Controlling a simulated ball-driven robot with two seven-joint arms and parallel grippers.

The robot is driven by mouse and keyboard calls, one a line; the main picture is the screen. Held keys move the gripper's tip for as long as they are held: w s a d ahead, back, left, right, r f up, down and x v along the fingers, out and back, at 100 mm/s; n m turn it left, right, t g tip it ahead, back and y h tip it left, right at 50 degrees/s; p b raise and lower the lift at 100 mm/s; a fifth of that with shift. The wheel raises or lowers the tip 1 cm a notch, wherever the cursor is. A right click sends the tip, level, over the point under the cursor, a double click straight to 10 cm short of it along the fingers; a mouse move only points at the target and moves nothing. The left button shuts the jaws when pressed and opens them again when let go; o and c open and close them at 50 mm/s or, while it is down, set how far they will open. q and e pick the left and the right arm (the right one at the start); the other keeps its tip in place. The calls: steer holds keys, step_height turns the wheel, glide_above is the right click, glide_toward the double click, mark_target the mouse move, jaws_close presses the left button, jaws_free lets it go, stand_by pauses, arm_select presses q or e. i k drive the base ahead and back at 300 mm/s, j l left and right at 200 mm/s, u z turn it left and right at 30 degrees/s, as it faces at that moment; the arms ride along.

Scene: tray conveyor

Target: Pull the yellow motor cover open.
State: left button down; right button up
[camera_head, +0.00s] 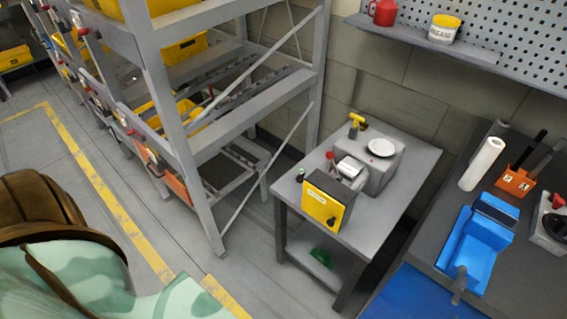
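The yellow motor cover (322,207) is an upright yellow panel with dark edges. It stands at the front of a small grey machine (382,172) on a grey table (398,208). A dark knob shows low on the right of the cover's face, and a pale label shows near its top left. I cannot tell whether the cover sits fully closed against the machine. A white disc (381,147) lies on the machine's top. Neither of my grippers is in view.
A grey rack (170,100) with yellow bins stands left of the table. A dark workbench (425,255) on the right holds a blue vise-like tool (470,250), a white roll (482,163) and an orange holder (515,182). An unidentified brown and pale green shape (70,270) fills the lower left.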

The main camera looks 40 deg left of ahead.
mark_target(328, 211)
steer(key=u, duration=0.8)
